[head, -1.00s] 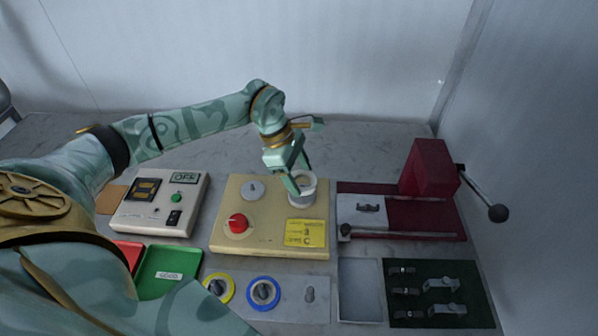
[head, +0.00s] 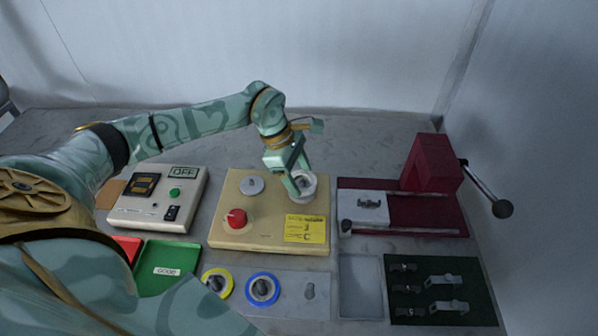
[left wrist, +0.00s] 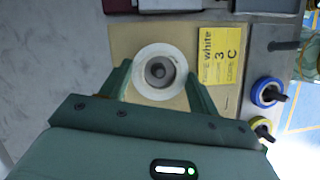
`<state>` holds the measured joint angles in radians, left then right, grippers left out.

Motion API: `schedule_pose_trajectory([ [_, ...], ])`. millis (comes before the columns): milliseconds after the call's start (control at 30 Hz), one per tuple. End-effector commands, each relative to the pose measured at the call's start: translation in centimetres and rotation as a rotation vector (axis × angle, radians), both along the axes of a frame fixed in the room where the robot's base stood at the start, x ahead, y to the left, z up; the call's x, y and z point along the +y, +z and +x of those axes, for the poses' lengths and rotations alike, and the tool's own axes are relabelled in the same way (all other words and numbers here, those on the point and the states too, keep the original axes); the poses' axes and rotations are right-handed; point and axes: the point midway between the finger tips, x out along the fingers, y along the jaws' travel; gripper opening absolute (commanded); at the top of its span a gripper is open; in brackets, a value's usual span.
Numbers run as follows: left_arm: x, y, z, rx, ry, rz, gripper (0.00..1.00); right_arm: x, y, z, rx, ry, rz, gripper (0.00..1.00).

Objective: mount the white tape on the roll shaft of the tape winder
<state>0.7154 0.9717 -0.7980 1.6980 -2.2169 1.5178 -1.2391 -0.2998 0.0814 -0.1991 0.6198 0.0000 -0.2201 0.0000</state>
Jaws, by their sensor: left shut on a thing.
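The white tape (head: 309,192) is a white ring at the back right of the beige tape winder (head: 225,241). My left gripper (head: 298,182) is shut on it, with a finger on either side in the left wrist view (left wrist: 158,84). A grey round shaft end (left wrist: 158,71) shows inside the ring of the tape (left wrist: 158,51) in that view. The ring looks roughly centred around it; I cannot tell how far down the tape sits. My right gripper is in neither view.
The winder top bears a grey disc (head: 252,185), a red knob (head: 236,217) and a yellow label (head: 304,229). A red press (head: 431,165) with a lever stands right. Yellow (head: 219,283) and blue (head: 263,289) rolls lie in front, beside a green tray (head: 168,257).

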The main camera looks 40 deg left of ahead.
Motion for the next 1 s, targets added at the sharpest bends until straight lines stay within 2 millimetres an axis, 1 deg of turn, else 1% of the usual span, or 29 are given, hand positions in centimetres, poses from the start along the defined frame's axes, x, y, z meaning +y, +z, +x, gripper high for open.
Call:
schedule_pose_trajectory([
  [500,0.0,-1.6,0.0,0.000,0.001,0.000,0.39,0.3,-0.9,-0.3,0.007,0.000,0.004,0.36],
  [533,0.0,-1.5,0.0,0.000,0.001,0.000,0.67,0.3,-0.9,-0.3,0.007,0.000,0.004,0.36],
  [567,0.0,-1.5,0.0,0.000,0.000,0.000,0.75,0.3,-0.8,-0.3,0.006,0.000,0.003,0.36],
  [600,0.0,-1.5,0.0,0.000,0.000,0.000,0.86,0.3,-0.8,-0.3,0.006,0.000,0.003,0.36],
  [867,0.0,-1.5,0.0,0.000,0.000,0.000,0.87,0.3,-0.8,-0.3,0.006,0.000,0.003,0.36],
  [967,0.2,-1.0,0.0,-0.001,0.001,0.001,0.87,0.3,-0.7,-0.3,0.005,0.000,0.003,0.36],
  [1000,0.4,-0.5,0.0,-0.003,0.002,0.002,0.87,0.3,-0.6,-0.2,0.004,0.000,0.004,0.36],
])
